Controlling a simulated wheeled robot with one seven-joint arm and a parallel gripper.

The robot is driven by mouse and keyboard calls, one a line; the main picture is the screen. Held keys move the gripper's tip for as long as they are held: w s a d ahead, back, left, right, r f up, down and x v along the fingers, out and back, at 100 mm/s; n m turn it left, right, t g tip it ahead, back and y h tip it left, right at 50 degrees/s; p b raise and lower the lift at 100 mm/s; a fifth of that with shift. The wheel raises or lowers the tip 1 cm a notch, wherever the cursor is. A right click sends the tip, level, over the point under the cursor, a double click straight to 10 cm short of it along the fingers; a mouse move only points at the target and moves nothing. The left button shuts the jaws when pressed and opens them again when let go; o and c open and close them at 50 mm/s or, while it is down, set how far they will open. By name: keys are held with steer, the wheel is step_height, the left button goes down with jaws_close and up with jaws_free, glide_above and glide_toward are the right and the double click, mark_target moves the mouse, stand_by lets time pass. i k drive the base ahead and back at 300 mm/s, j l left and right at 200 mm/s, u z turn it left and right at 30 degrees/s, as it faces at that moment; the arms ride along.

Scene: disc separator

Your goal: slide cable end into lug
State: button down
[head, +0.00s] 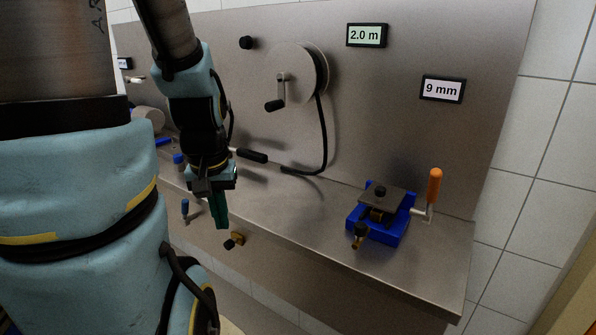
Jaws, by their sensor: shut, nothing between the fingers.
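A black cable (324,130) hangs from the reel on the steel back panel and bends left along the bench. Its end (286,170) lies near the back of the bench, apart from my gripper. My gripper (221,215) has green fingers pointing down, shut and empty, near the bench's front edge and left of the cable end. A blue fixture (384,238) with a grey top plate stands on the right of the bench. A small brass-coloured part shows inside it (377,214); I cannot tell whether this is the lug.
The reel (292,75) has a crank. An orange-handled lever (434,187) rises beside the blue fixture. A black-gripped lever (250,155) sticks out behind my gripper. Brass-and-black knobs sit along the front (236,240). The bench (300,200) is clear between my gripper and the fixture.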

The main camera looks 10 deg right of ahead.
mark_target(360, 230)
steer(key=u, duration=1.25)
steer(key=k+l+u, duration=0.1)
steer(key=k+u, duration=0.2)
steer(key=k, duration=0.4)
